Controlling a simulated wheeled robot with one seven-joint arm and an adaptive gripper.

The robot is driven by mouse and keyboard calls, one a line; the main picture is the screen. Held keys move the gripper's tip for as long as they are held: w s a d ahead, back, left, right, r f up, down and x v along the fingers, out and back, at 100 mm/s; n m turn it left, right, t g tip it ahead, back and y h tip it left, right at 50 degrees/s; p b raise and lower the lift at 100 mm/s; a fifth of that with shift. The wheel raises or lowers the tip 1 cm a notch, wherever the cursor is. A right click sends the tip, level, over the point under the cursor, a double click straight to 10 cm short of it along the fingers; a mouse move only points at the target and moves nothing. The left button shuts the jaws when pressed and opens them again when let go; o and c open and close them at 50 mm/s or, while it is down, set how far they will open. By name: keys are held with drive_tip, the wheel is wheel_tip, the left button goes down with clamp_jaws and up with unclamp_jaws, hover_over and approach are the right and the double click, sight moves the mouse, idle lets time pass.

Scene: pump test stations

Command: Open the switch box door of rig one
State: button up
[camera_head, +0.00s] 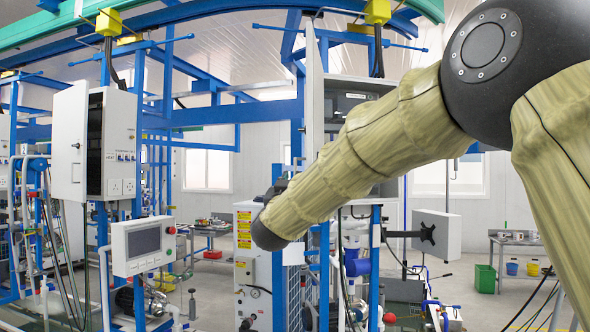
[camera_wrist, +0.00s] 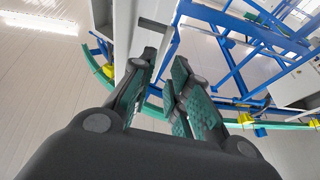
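In the head view a white switch box (camera_head: 350,103) stands behind my arm, its dark-fitted inside partly showing. Its tall narrow white door (camera_head: 314,100) is seen nearly edge-on, swung out at the left. Which rig is number one cannot be read. My gripper is mostly hidden behind my forearm in the head view. In the wrist view my gripper (camera_wrist: 164,60) has its two green-padded fingers apart with a narrow gap and nothing visibly held. A white panel (camera_wrist: 126,35) with a dark piece on its edge lies just beyond the fingertips; contact cannot be told.
Another switch box (camera_head: 111,145) at left has its white door (camera_head: 70,140) open. A control screen (camera_head: 143,245) stands below it. Blue frames and pipework crowd the middle. Open floor shows around the green bin (camera_head: 485,278).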

drive_tip(key=shift+p+x, duration=1.55)
drive_tip(key=shift+x, duration=1.6)
drive_tip(key=shift+s, duration=0.1)
drive_tip(key=shift+c, duration=0.4)
clamp_jaws()
drive_tip(key=shift+d, duration=0.1)
